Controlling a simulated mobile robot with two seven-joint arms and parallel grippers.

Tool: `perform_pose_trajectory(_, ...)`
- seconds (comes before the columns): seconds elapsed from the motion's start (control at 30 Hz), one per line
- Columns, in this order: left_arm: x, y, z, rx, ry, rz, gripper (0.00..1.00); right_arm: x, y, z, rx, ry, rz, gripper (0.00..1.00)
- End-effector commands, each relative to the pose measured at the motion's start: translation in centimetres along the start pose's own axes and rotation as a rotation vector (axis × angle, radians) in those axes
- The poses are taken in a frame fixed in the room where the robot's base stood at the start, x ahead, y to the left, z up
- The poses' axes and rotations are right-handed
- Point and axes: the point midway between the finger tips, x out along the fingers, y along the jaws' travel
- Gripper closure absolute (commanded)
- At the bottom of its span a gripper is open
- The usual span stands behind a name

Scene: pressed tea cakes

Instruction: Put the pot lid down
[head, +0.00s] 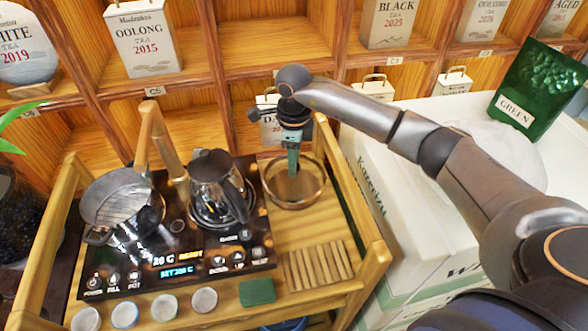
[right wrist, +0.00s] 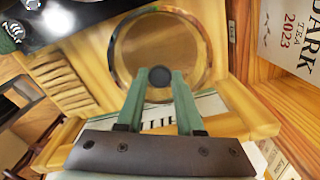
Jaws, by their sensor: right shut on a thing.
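The pot lid (head: 312,199) looks like a clear round glass piece with a brownish rim, over the bare wood right of the black cooktop. It also shows in the right wrist view (right wrist: 207,52), with wood visible through it. My right gripper (head: 293,172) points down at its middle. In the right wrist view the fingertips (right wrist: 160,78) are shut on a small dark knob (right wrist: 160,74). I cannot tell whether the lid touches the wood. An open metal pot (head: 118,200) stands on the left of the cooktop. My left gripper is not in view.
A dark kettle (head: 215,180) stands on the cooktop (head: 150,275). A slatted wooden rack (head: 318,264) and a green block (head: 257,291) lie in front of the lid. Wooden shelves with tea boxes (head: 142,42) rise behind. White cartons (head: 385,210) stand right of the wooden cart.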

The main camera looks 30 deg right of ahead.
Motion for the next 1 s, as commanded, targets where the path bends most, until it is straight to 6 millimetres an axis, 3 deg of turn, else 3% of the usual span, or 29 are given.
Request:
perform_pose_trajectory(0.23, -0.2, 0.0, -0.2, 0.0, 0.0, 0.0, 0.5, 3.3, 0.1, -0.1, 0.001, 0.002, 0.003, 1.0)
perform_pose_trajectory(0.6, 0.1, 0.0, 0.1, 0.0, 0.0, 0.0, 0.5, 3.9, 0.0, 0.0, 0.0, 0.0, 0.0, 1.0)
perform_pose_trajectory(0.63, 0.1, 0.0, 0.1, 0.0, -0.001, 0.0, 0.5, 4.0, 0.0, 0.0, 0.0, 0.0, 0.001, 0.63)
perform_pose_trajectory(0.9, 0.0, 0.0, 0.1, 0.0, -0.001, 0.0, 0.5, 3.8, 0.0, 0.0, 0.0, 0.001, 0.001, 0.34)
perform_pose_trajectory(1.0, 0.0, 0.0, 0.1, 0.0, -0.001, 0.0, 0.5, 3.8, 0.0, 0.0, 0.0, 0.001, 0.001, 0.34)
